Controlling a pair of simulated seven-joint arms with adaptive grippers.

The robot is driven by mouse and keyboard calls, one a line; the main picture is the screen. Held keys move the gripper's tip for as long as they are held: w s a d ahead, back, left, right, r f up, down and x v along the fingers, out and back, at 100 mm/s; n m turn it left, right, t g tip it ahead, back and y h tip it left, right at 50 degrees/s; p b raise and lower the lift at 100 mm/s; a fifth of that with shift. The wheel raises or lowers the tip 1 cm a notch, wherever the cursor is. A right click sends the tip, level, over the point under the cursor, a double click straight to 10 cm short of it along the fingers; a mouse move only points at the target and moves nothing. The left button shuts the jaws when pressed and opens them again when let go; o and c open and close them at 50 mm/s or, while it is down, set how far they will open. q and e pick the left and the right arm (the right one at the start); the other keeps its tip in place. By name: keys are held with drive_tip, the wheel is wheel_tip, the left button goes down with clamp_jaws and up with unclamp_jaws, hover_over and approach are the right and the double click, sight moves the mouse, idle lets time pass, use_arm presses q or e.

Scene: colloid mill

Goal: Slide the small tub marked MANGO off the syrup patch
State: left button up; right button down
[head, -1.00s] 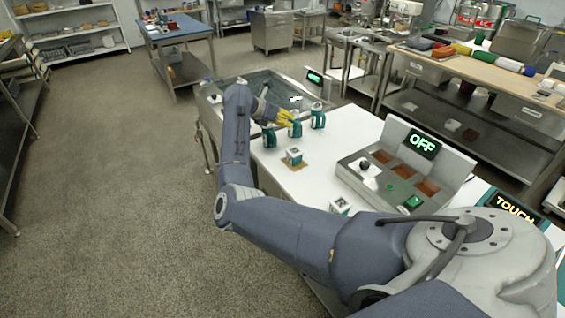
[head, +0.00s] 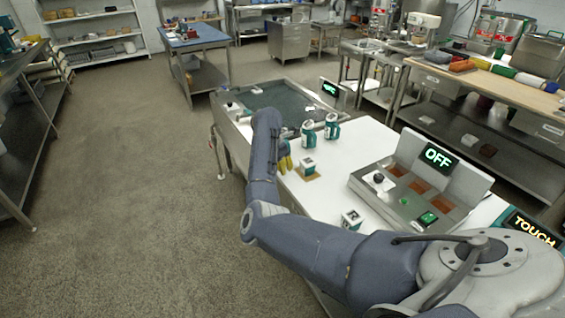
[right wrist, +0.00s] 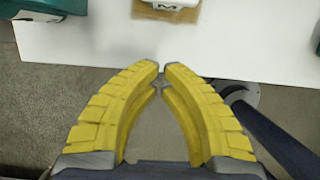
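A small white-and-green tub (head: 308,164) stands on a brown patch (head: 302,177) on the white table; its lettering is too small to read. In the right wrist view, the bottom of a white tub (right wrist: 172,3) and the brown patch (right wrist: 150,13) show at the top edge. My right gripper (head: 287,163) has yellow fingers and is just left of the tub, by the table's left edge. In the right wrist view its fingertips (right wrist: 161,67) nearly meet with nothing held between them; it looks shut and apart from the tub. My left gripper is not in view.
Green-and-white containers (head: 332,126) stand behind the tub, one (head: 308,134) close to it. Another small tub (head: 352,218) is nearer me. A control panel (head: 437,158) reading OFF stands to the right. White table surface (head: 335,185) is clear between the tub and the panel.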

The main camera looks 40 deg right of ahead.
sight(297, 176)
drive_tip(key=x, duration=0.4)
drive_tip(key=shift+f, duration=0.3)
drive_tip(key=shift+s+d+r, duration=0.1)
drive_tip(key=shift+d, duration=1)
drive_tip(key=shift+s+d, duration=0.1)
drive_tip(key=shift+d, duration=0.8)
